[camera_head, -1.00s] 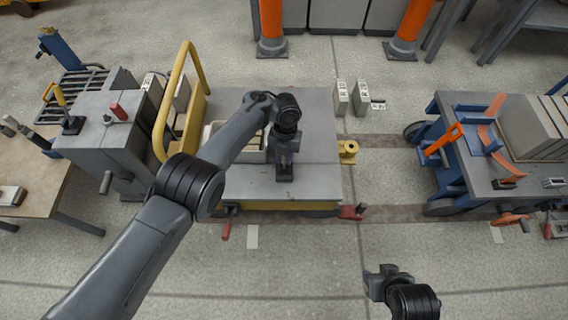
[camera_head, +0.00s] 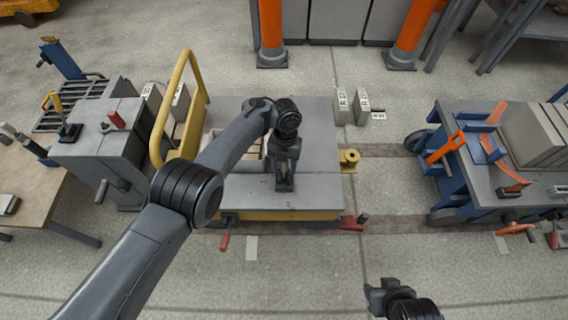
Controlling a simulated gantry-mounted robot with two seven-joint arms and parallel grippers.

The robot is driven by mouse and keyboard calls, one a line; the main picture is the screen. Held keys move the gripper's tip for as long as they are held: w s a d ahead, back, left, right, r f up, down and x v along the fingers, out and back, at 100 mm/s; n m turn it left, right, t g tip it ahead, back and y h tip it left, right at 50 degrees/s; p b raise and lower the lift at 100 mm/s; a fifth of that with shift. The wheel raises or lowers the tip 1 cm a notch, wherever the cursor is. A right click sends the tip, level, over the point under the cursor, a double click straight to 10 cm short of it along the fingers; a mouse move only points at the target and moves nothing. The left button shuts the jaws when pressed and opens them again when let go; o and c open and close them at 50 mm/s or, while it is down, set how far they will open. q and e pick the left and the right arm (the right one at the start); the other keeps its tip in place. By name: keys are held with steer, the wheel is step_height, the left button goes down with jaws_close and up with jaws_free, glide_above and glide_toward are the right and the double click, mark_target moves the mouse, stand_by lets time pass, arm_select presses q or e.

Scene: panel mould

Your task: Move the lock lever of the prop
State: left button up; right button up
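No part is clearly recognisable as the prop's lock lever. Two red levers show at the front of the grey mould table (camera_head: 320,195): one at the left (camera_head: 225,235) and one at the right corner (camera_head: 352,222). An orange lever (camera_head: 444,149) sits on the blue frame at the right. My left gripper (camera_head: 285,185) points down over the front middle of the mould table, apart from all three levers. Its fingers are too dark to tell whether they are open. My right gripper (camera_head: 380,290) is low in the picture, over the floor; its finger gap is unclear.
A yellow hoop rail (camera_head: 161,125) rises at the table's left, beside a grey cabinet (camera_head: 110,150). A blue rack with grey slabs (camera_head: 535,132) stands at the right. Orange columns (camera_head: 271,30) stand behind. The floor between table and rack is mostly clear.

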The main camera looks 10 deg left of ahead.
arm_select(q)
steer(key=p+v, duration=0.4)
steer(key=v, duration=0.6)
steer(key=shift+r+p, duration=0.35)
steer(key=shift+r, duration=0.05)
